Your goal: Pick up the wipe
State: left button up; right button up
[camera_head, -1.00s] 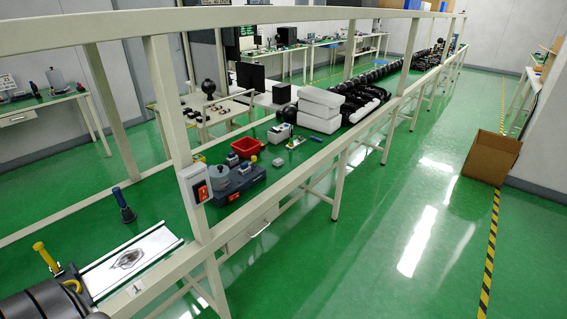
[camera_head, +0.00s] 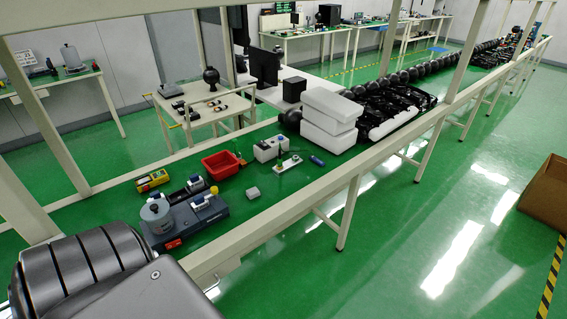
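I cannot pick out a wipe for certain. A small pale grey block (camera_head: 252,193) lies on the green bench top (camera_head: 235,217) in front of the red bin, and I cannot tell whether it is the wipe. A grey-blue device (camera_head: 190,222) stands left of it, with a white-grey bottle (camera_head: 156,215) and small white and yellow-topped items on it. Large dark grey parts of my own arm fill the lower left and hide the near end of the bench. Neither gripper shows.
A red bin (camera_head: 220,165), a white box (camera_head: 270,148), a small board (camera_head: 287,163) and a yellow meter (camera_head: 152,181) stand on the bench. White foam blocks (camera_head: 329,117) are stacked farther along. A pale rail (camera_head: 290,210) edges the bench.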

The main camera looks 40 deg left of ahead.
aim_at(253, 193)
jog(key=i, duration=2.25)
jog(key=u, duration=4.55)
